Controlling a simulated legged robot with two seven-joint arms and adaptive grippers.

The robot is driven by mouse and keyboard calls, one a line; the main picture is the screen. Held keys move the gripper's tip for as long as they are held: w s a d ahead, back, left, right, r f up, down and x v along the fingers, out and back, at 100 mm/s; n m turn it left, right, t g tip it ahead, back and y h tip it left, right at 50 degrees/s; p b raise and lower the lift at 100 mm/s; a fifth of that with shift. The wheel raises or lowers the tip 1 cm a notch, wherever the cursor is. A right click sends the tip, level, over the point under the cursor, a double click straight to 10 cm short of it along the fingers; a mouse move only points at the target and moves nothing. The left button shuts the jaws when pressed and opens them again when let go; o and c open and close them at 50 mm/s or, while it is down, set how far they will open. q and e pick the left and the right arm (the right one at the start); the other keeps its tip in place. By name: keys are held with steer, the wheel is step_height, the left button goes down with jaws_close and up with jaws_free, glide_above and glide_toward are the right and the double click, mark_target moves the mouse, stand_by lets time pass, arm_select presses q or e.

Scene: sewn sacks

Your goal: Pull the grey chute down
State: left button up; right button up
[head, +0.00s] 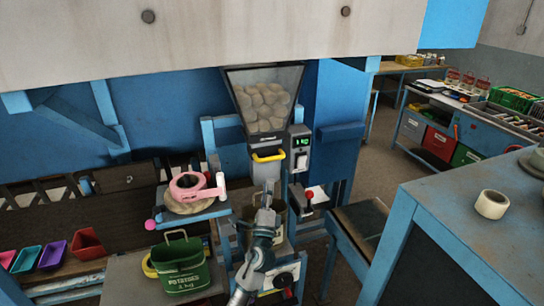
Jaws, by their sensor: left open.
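The grey chute (266,171) hangs under a hopper (240,98) filled with round potatoes. A yellow handle (268,156) runs across its front. My left gripper (267,192) is open and points up from below, just under the chute. In the picture it overlaps the area below the chute, and I see no contact with the yellow handle. A brownish container behind it is partly hidden by the gripper. My right gripper is not in view.
A green potato sack (182,265) stands on a bench at lower left. A pink tape dispenser (190,185) sits on a small shelf left of the chute. A control box (300,150) is at its right. A blue-edged table (470,235) fills the right.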

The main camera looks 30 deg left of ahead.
mark_target(272, 159)
arm_select(q)
steer(key=p+x, duration=0.1)
steer(key=x, duration=0.8)
steer(key=shift+w+r, duration=0.2)
steer(key=shift+w, duration=0.2)
steer(key=shift+w+d+r, duration=0.1)
steer(key=shift+w+r, duration=0.15)
steer(key=shift+w, duration=0.05)
steer(key=shift+a+f, duration=0.1)
steer(key=shift+a, duration=0.2)
steer(key=shift+c, duration=0.4)
steer(key=shift+s+a, duration=0.1)
steer(key=shift+a, duration=0.2)
jaws_close()
steer(key=shift+d, duration=0.1)
steer(key=shift+d+f, duration=0.1)
